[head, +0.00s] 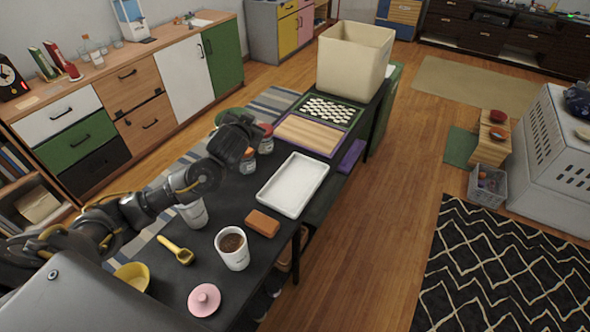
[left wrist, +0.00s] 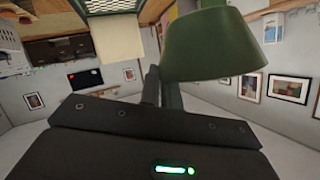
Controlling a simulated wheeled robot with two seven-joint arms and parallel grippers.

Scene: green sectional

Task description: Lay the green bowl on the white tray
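The green bowl (head: 228,115) shows only in part in the head view, behind my left gripper, at the far-left edge of the dark table. It shows large in the left wrist view (left wrist: 212,42), which is upside down; there the bowl is upright, with its rim at my fingers. My left gripper (head: 244,122) appears shut on the bowl's rim, though the fingertips are partly hidden. The white tray (head: 293,185) lies empty on the table, nearer and to the right of the gripper. My right gripper is not in view.
Red-lidded jars (head: 265,142) stand by the gripper. A purple-edged wooden board (head: 312,132) and beige bin (head: 354,60) are beyond the tray.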

